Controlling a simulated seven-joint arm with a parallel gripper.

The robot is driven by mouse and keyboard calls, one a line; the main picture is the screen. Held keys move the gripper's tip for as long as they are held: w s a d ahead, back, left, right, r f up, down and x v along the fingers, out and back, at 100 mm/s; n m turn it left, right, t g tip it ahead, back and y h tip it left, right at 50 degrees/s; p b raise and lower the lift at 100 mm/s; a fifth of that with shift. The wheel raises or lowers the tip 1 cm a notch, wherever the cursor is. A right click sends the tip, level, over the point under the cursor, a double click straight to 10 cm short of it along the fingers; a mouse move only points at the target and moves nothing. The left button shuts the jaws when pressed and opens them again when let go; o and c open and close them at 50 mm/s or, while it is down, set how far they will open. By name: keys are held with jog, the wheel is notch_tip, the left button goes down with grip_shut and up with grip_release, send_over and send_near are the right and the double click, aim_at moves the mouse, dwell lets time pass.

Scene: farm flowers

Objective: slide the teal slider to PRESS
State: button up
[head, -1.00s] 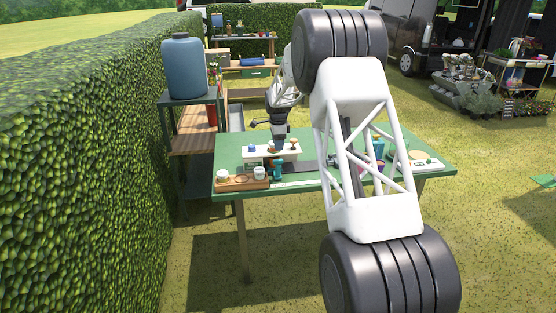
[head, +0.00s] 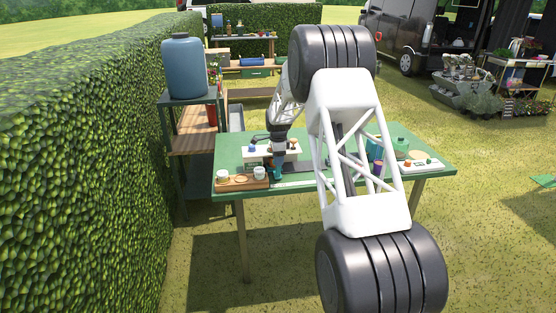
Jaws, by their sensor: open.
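A small teal piece (head: 278,173), which looks like the teal slider, stands near the front left of the green table, at the left end of a pale strip (head: 303,183). I cannot read any PRESS mark. My gripper (head: 279,160) points down just above and behind the teal piece. Whether it touches the piece I cannot tell at this size. Its fingers are too small to make out clearly, but they appear open. My own large arm links hide the middle of the table.
A wooden tray (head: 232,186) with white cups stands left of the teal piece. A white stand (head: 257,157) with small items is behind it. A white panel (head: 420,165) with coloured knobs lies at the right of the green table (head: 226,157). A hedge rises at left.

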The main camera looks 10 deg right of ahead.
jog(key=shift+f, duration=0.15)
grip_shut()
jog(key=shift+d, duration=0.15)
jog(key=d, duration=0.8)
jog(key=shift+d, duration=0.35)
grip_release()
